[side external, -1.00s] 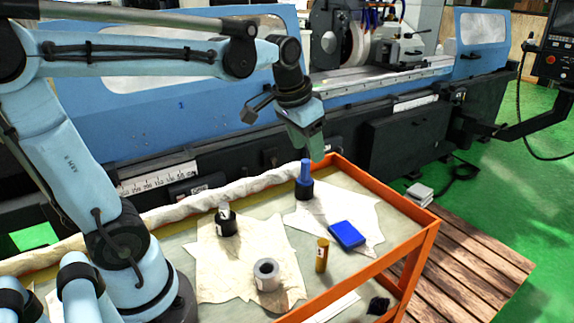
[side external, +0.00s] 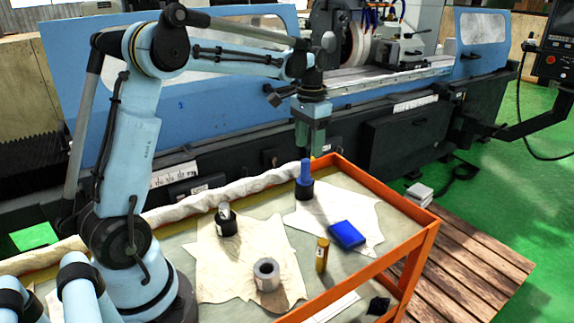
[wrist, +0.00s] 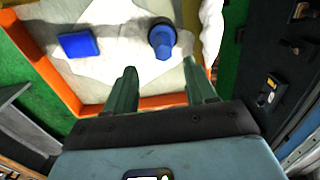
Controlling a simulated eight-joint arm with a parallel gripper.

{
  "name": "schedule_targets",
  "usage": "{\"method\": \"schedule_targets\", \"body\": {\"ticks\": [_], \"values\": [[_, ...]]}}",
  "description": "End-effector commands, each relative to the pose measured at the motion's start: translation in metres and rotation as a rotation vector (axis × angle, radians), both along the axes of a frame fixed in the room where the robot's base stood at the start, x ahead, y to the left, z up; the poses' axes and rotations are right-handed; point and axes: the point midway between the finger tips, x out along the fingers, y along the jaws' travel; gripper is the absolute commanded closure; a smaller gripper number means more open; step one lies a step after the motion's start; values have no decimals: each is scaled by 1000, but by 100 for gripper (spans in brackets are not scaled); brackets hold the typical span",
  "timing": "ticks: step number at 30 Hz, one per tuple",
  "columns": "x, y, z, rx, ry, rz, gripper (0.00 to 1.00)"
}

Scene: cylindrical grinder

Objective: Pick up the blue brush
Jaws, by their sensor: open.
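The blue brush (side external: 305,172) stands upright in a black round holder (side external: 303,192) on a pale cloth near the back of the orange-rimmed cart. In the wrist view the blue brush (wrist: 161,42) shows ahead of my fingers, between their lines and a little nearer the right one. My gripper (side external: 308,155) points down above and close to the top of the brush in the side view. In the wrist view its two green fingers (wrist: 160,82) are apart with nothing between them. I cannot tell the exact gap to the brush.
A blue box (side external: 346,235) lies on the same cloth, with a yellow cylinder (side external: 322,255) near it. A grey ring (side external: 266,275) and a black pot (side external: 226,222) stand on another cloth. The cart's orange rim (side external: 400,203) and the grinder (side external: 400,135) border this space.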

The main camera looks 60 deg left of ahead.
Motion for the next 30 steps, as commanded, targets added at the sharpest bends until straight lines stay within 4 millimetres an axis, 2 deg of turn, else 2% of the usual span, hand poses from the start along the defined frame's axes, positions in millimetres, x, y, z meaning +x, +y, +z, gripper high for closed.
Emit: {"method": "schedule_targets", "body": {"ticks": [3, 11, 21, 30], "values": [[0, 0, -16, 0, -1, 0, 45], [-1, 1, -32, 0, -1, 1, 45], [-5, 5, -73, 1, -2, 1, 45], [-5, 5, -79, 1, -2, 1, 45]]}}
